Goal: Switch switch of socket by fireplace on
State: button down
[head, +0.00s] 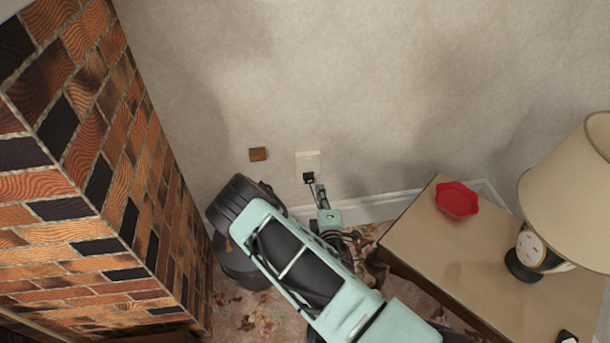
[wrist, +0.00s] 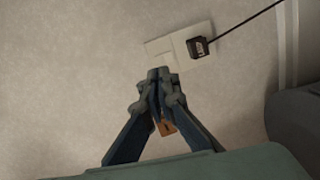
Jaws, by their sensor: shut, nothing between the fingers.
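The white wall socket (head: 308,163) is on the pale wall to the right of the brick fireplace (head: 90,160). A black plug (head: 309,178) sits in its lower part. The socket also shows in the wrist view (wrist: 165,51), with the black plug (wrist: 201,47) on its right side and a cord running up right. My gripper (wrist: 158,73) is shut and empty, its tips at the socket's lower edge in that view, hiding part of it. I cannot tell whether the tips touch it. In the head view my gripper (head: 320,190) is just below the socket. The switch's position is too small to tell.
A small brown wall plate (head: 258,154) is left of the socket. A side table (head: 425,245) stands to the right, with a red dish (head: 457,200) and a lamp (head: 565,195) on it. A white skirting board (head: 375,206) runs below the socket.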

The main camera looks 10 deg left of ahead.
aim_at(309, 166)
jog(key=shift+s+a+f+n+y, duration=0.1)
jog(key=shift+s+f+n+y, duration=0.15)
jog(key=shift+s+f+n, duration=0.25)
jog(key=shift+s+a+f+n+y, duration=0.1)
jog(key=shift+s+f+n+y, duration=0.2)
jog(key=shift+s, duration=0.3)
jog(key=b+x, duration=0.4)
jog(key=x, duration=1)
jog(key=shift+f, duration=0.2)
